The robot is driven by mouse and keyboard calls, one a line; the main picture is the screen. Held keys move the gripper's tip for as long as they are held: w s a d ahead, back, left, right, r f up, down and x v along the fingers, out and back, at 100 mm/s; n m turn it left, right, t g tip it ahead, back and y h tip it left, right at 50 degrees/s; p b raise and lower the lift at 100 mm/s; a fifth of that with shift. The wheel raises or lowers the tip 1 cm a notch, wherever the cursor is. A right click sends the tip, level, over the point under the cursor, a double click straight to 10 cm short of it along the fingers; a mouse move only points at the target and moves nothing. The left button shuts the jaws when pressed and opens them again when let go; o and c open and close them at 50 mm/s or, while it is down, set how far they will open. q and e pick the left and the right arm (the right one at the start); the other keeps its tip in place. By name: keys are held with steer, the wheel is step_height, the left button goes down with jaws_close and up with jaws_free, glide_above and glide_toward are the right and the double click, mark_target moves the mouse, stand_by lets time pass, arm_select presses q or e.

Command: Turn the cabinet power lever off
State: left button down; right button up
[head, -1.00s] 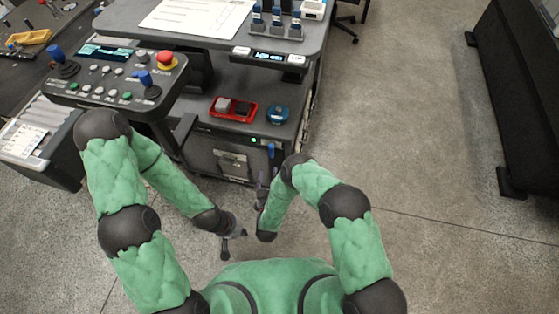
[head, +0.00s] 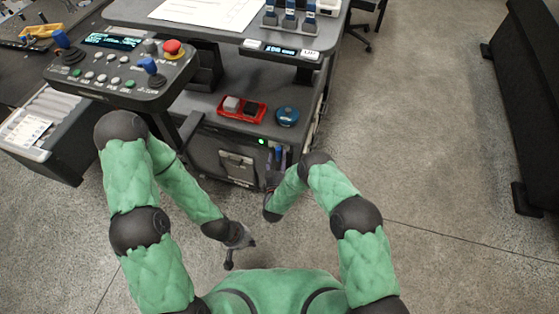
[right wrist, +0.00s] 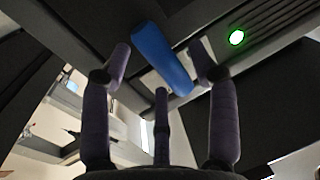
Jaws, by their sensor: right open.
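The cabinet power lever has a blue handle (head: 278,155) low on the front of the dark cabinet (head: 215,145). In the right wrist view the blue handle (right wrist: 160,58) slants between the fingertips of my right gripper (right wrist: 160,75). That gripper is open, with purple-grey fingers on both sides of the handle and one below; I cannot tell whether any touches it. In the head view my right gripper (head: 272,180) is just below the lever, partly hidden by my forearm. My left gripper (head: 240,252) hangs over the floor, its fingers apart and empty, away from the lever.
A green light (right wrist: 236,37) glows beside the lever. Above are a shelf with a red tray (head: 241,109) and a blue round item (head: 287,116). A control panel (head: 122,72) with joysticks juts out at left. Open floor (head: 440,180) lies to the right.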

steer(key=shift+w, duration=0.2)
jaws_close()
